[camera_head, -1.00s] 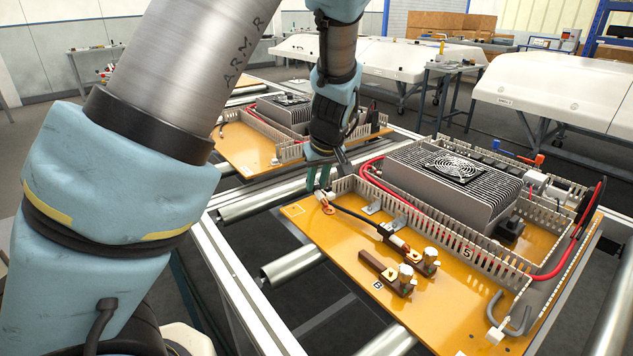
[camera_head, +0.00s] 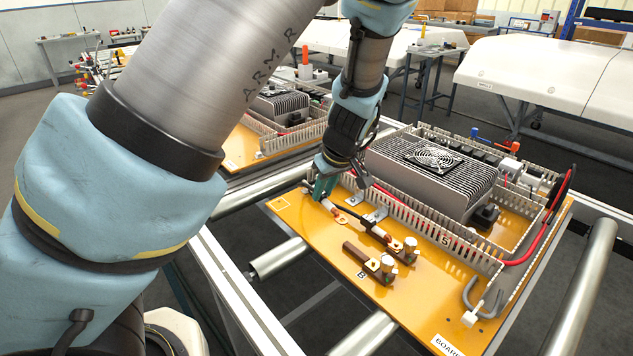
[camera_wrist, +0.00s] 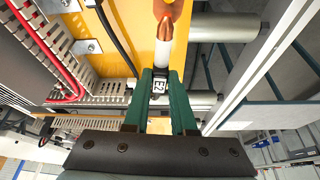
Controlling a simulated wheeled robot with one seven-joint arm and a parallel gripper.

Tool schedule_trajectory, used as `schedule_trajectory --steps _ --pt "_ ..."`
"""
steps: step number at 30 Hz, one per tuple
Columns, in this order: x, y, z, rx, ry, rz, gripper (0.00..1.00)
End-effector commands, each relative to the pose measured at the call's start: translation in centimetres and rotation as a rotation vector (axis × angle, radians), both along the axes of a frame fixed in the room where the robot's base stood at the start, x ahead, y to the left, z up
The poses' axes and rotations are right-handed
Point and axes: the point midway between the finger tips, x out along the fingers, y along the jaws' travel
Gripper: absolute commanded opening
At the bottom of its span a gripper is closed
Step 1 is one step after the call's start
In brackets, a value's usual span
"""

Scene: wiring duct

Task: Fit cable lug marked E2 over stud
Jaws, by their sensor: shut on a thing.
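A white sleeve (camera_wrist: 161,55) and copper end (camera_wrist: 167,15) point away from my gripper (camera_wrist: 160,78). In the head view my gripper (camera_head: 324,190) is shut on this lug, low over the orange board's left part. The lug's copper ring (camera_head: 341,219) shows in front of it, apart from the studs. I cannot tell which is meant for E2.
A black cable with a white and red end (camera_head: 380,234) lies near the rear stud. A slotted grey duct wall (camera_head: 440,236) runs behind the terminals, before a finned heat-sink box (camera_head: 430,175). Small metal brackets (camera_head: 375,214) stand close by.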

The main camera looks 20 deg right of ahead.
Motion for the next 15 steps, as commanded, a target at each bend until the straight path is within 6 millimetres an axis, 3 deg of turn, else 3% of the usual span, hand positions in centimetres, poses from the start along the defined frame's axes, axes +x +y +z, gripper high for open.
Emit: schedule_trajectory --steps 15 --pt "-3.7 -1.6 0.1 0.0 -0.001 0.063 0.0"
